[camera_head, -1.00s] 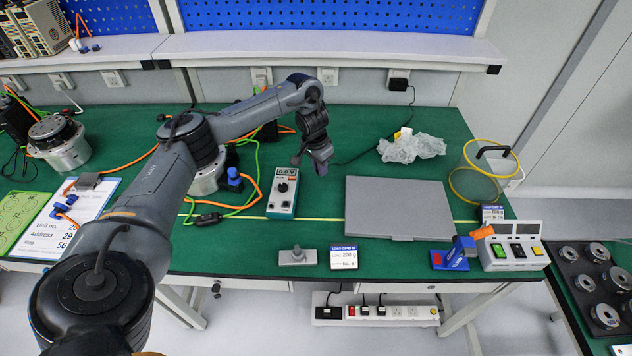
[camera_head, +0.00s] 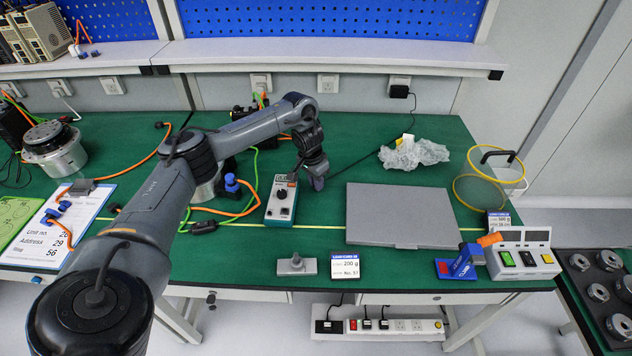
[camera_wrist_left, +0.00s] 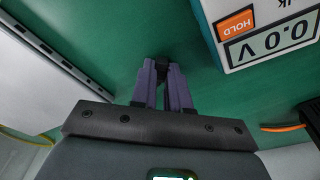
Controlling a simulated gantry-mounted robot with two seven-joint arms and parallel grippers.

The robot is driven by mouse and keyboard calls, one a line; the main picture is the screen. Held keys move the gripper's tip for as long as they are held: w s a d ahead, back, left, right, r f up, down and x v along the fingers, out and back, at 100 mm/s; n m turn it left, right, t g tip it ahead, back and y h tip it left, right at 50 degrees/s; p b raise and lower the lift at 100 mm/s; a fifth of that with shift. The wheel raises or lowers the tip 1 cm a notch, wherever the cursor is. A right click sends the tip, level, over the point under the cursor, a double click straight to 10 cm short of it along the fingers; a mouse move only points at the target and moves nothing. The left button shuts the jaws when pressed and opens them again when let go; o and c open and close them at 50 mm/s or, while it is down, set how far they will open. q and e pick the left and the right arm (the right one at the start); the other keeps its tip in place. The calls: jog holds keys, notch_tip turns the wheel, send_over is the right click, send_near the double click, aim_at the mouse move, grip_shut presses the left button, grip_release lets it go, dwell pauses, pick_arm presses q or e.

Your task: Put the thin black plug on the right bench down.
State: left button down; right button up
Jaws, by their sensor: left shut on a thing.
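My left gripper (camera_head: 318,184) is over the green bench, between the small meter and the grey flat panel. In the left wrist view its purple fingers (camera_wrist_left: 165,88) are close together on a small dark piece, the thin black plug (camera_wrist_left: 162,64), just above or at the green surface; contact with it cannot be told. In the head view the plug is hidden by the gripper. A thin black cord (camera_head: 372,153) runs from a black wall adapter (camera_head: 398,91) toward the gripper. My right gripper does not show.
The meter (camera_head: 282,200) stands just left of the gripper and shows large in the wrist view (camera_wrist_left: 265,30). The grey panel (camera_head: 402,215) lies to the right. Crumpled clear plastic (camera_head: 414,154) lies behind it. Bare green bench lies around the cord.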

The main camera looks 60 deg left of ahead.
pick_arm(q)
jog(key=shift+f, duration=0.1)
jog(key=c, duration=1.1)
grip_release()
notch_tip(320, 180, up, 10)
jog(key=s+p, duration=0.1)
jog(key=p, duration=0.6)
jog(key=shift+s+d+r, duration=0.15)
jog(key=shift+s+r, duration=0.05)
jog(key=shift+o, duration=0.5)
jog(key=shift+s+r+p, duration=0.2)
jog(key=shift+r+p, duration=0.65)
jog(key=shift+p, duration=0.05)
